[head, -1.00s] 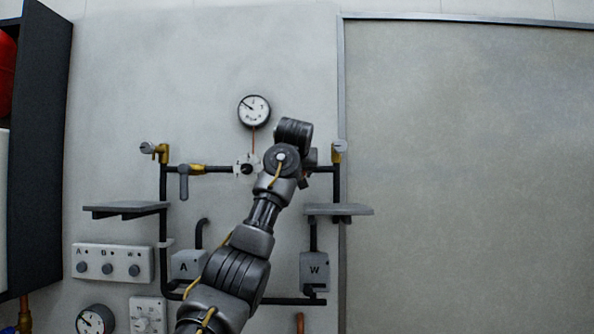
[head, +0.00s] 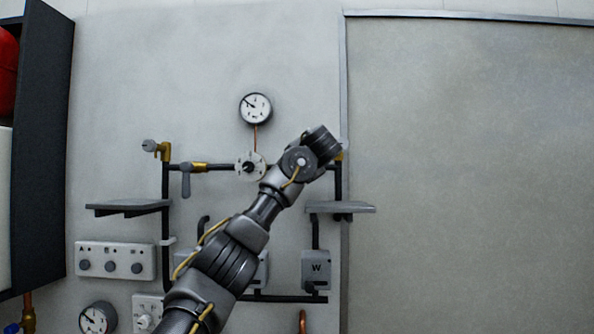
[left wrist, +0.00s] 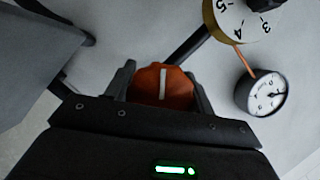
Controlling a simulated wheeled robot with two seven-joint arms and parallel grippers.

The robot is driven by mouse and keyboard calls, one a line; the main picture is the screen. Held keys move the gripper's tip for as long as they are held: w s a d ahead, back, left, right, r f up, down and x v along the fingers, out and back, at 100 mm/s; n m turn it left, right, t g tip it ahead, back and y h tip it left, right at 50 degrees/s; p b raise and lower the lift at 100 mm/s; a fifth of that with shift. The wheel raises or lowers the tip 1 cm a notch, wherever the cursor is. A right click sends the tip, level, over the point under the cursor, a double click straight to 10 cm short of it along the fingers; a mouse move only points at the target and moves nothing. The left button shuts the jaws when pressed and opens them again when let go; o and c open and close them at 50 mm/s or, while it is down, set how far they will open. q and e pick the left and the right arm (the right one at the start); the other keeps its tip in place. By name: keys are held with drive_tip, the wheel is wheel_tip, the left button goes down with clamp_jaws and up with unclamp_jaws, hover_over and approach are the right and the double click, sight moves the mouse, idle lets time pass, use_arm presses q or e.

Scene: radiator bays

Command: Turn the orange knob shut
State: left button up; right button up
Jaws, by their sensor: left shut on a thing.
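The orange knob (left wrist: 162,87) shows in the left wrist view, with a pale stripe across its face. My left gripper (left wrist: 163,84) is shut on it, one dark finger on each side. In the head view my left arm reaches up from the bottom, and its wrist (head: 312,150) covers the right part of the pipe run. The knob and the fingertips are hidden behind it there. My right gripper is in neither view.
A white numbered dial (head: 250,167) and a round gauge (head: 255,108) are left of my wrist. A lever valve (head: 186,178) hangs further left. Grey shelves stick out at left (head: 128,208) and right (head: 340,208). A box marked W (head: 316,268) is below. The large panel at right is bare.

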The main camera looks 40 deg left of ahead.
use_arm(q)
drive_tip(key=m+y, duration=0.1)
drive_tip(key=m, duration=0.2)
drive_tip(key=shift+a+f+m+y+b, duration=0.1)
drive_tip(key=shift+m+y+b, duration=0.3)
drive_tip(key=shift+m+t+y+b, duration=0.3)
drive_tip(key=shift+m+y+b, duration=0.3)
drive_tip(key=shift+m, duration=1.2)
drive_tip(key=o, duration=1)
drive_tip(key=shift+r, duration=0.25)
